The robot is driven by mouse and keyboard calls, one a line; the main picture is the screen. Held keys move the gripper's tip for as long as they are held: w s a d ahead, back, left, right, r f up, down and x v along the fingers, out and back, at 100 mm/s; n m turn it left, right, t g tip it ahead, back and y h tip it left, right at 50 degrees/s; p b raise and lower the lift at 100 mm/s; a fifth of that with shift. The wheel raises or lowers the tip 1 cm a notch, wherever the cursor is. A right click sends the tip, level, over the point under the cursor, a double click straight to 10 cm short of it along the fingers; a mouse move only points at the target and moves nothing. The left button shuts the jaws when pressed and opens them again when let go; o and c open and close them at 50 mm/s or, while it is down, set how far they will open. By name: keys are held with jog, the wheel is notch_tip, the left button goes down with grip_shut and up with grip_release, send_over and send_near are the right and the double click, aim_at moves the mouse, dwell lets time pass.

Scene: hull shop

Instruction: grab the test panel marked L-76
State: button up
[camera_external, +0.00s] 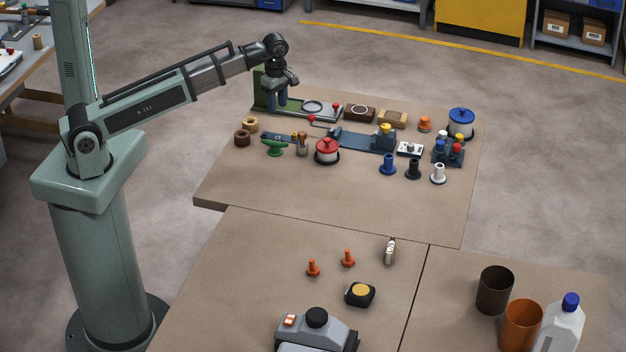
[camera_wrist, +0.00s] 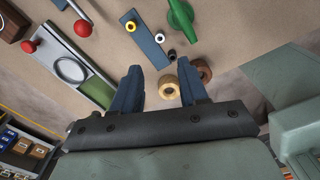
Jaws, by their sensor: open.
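No marking L-76 can be read in either view, so I cannot tell which thing is the test panel. Flat pieces on the far table include a dark brown block with a ring on top (camera_external: 359,113), a tan block (camera_external: 393,118) and a slim blue plate (camera_external: 276,138). The blue plate, with a yellow ring on it, also shows in the wrist view (camera_wrist: 146,42). My gripper (camera_external: 277,107) is above the table's back left, by a green stand (camera_external: 262,88). In the wrist view my gripper (camera_wrist: 158,72) is open, with nothing held between its two dark blue fingers.
Tan (camera_external: 251,124) and brown (camera_external: 242,138) rings, a red-topped spool (camera_external: 327,150), a blue-topped spool (camera_external: 461,122) and a blue base (camera_external: 362,140) crowd the far table (camera_external: 330,205). Its front part is clear. Nearer tables hold orange pegs (camera_external: 313,268), cups (camera_external: 494,290) and a bottle (camera_external: 560,325).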

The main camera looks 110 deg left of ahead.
jog(key=shift+o, duration=0.2)
jog(key=shift+o, duration=0.6)
jog(key=shift+d, duration=0.1)
